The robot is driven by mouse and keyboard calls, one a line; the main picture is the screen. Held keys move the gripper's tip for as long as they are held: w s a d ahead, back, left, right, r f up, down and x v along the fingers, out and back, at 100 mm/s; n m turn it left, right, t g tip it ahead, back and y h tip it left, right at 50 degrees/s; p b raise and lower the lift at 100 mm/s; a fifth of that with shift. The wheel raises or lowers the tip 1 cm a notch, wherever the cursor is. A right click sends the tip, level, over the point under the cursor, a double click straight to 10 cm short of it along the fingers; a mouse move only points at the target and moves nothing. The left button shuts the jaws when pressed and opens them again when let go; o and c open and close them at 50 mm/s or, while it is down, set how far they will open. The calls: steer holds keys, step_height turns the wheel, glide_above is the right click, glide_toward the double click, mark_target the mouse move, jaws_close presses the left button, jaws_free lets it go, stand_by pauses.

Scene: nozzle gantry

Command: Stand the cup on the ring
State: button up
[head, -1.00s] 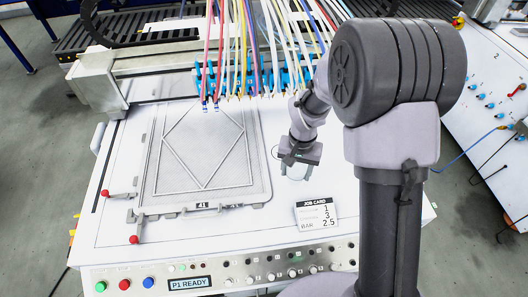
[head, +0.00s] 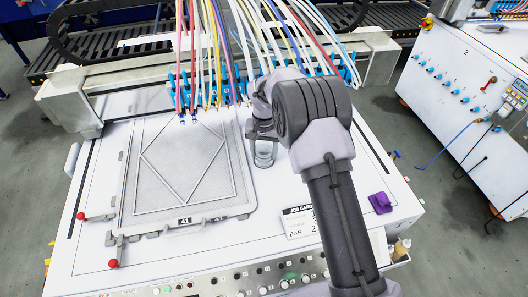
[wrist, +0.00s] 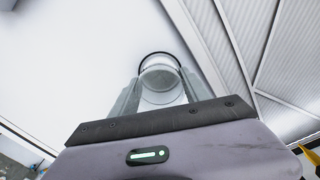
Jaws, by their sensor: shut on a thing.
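The cup is a clear, see-through vessel (head: 264,155), on the white table just right of the grey framed screen. My gripper (head: 262,139) is around it from above, with part of my arm close behind. In the wrist view the cup (wrist: 160,78) sits between the two pale fingers of my gripper (wrist: 160,92), which are shut on it. A thin dark ring (wrist: 146,56) curves around the cup's far end in the wrist view. I cannot tell whether the cup's foot touches the table or is slightly above it.
The grey framed screen (head: 184,165) lies left of the cup. A row of blue-fitted nozzles with coloured hoses (head: 215,80) hangs behind. A job card (head: 298,222), partly hidden by my arm, and a purple cloth (head: 380,203) lie toward the front right.

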steer(key=o, duration=1.3)
steer(key=shift+f, duration=0.15)
steer(key=s+d+r+t+p, duration=0.1)
steer(key=s+r+p, duration=0.15)
steer(key=r, duration=0.95)
steer(key=s+d+r+p, duration=0.1)
steer(key=s+d+r, duration=0.15)
steer(key=r, duration=0.95)
steer(key=s+d+r+m+t+y, duration=0.15)
steer(key=s+r, duration=0.35)
steer(key=s, duration=0.5)
steer(key=s+d+r+t, duration=0.25)
steer(key=s+r, duration=0.35)
steer(key=s, duration=0.3)
steer(key=shift+m+t+y, duration=0.25)
steer(key=shift+m+t, duration=0.1)
steer(key=shift+t, duration=0.05)
steer(key=s+f, duration=0.1)
steer(key=s, duration=0.2)
steer(key=s+f, duration=0.1)
steer(key=s, duration=0.2)
steer(key=s+f, duration=0.1)
steer(key=s, duration=0.3)
steer(key=shift+d, duration=0.35)
